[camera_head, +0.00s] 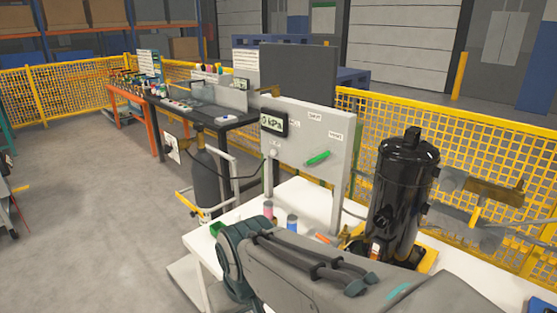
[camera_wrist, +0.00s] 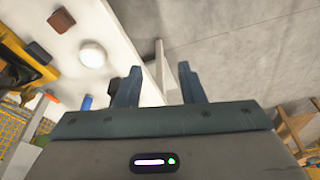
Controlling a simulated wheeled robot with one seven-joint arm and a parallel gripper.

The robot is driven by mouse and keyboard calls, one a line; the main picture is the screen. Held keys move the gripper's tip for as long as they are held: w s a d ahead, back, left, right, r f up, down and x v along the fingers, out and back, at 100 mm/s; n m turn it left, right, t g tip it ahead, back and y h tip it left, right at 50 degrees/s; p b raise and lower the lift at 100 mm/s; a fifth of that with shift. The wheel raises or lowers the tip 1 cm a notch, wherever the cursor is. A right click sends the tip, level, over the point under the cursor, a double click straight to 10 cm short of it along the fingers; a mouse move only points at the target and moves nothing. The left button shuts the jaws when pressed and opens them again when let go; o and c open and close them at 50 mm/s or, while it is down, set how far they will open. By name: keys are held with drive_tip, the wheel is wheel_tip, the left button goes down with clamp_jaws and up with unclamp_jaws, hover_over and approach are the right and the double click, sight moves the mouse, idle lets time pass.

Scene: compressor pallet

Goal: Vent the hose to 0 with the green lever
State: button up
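The green lever (camera_head: 318,158) sits on the upright grey panel (camera_head: 300,145). It lies slanted, its right end higher and below the VENT label (camera_head: 336,135). A SHUT label (camera_head: 315,117) is above it; another label is partly hidden by the gauge. The gauge (camera_head: 272,122) at the panel's upper left reads 0 kPa. A thin dark hose (camera_head: 237,175) runs left of the panel. My gripper (camera_wrist: 157,80) shows in the wrist view with its fingers apart and nothing between them, over the white table's edge. In the head view my arm hides the fingers. The lever is not in the wrist view.
A black tank (camera_head: 400,190) stands right of the panel. Small bottles (camera_head: 292,222) stand on the white table (camera_head: 205,250) before it. A dark grey cylinder (camera_head: 208,180) is to the left. Yellow mesh fencing (camera_head: 480,165) runs behind. Open floor (camera_head: 100,190) lies left.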

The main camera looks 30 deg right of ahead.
sight(318, 158)
drive_tip(key=shift+d, duration=0.1)
drive_tip(key=c, duration=0.6)
drive_tip(key=w+d+n+g+h, duration=0.1)
drive_tip(key=w+d+n, duration=0.1)
drive_tip(key=d, duration=0.2)
drive_tip(key=w+d+f+n+g+h+p, duration=0.1)
drive_tip(key=w+d+n+h, duration=0.1)
drive_tip(key=d, duration=0.2)
drive_tip(key=w+d+f+n+h, duration=0.1)
drive_tip(key=w+d+n+h, duration=0.1)
drive_tip(key=d, duration=0.2)
drive_tip(key=shift+w+d+g+p, duration=0.3)
drive_tip(key=shift+w+g+p, duration=0.05)
drive_tip(key=shift+g, duration=0.05)
clamp_jaws()
drive_tip(key=w+d+r+n+t+h+p, duration=0.2)
drive_tip(key=w+d+n+h, duration=0.4)
drive_tip(key=w+d+n, duration=0.5)
drive_tip(key=w+d+r+n+t+h+p, duration=0.2)
drive_tip(key=w+d+n+h+p, duration=0.3)
drive_tip(key=w+d+n, duration=0.7)
drive_tip(key=shift+w+d+r+t+h, duration=0.3)
drive_tip(key=shift+w+d+t+h, duration=0.35)
drive_tip(key=shift+w+d, duration=1.7)
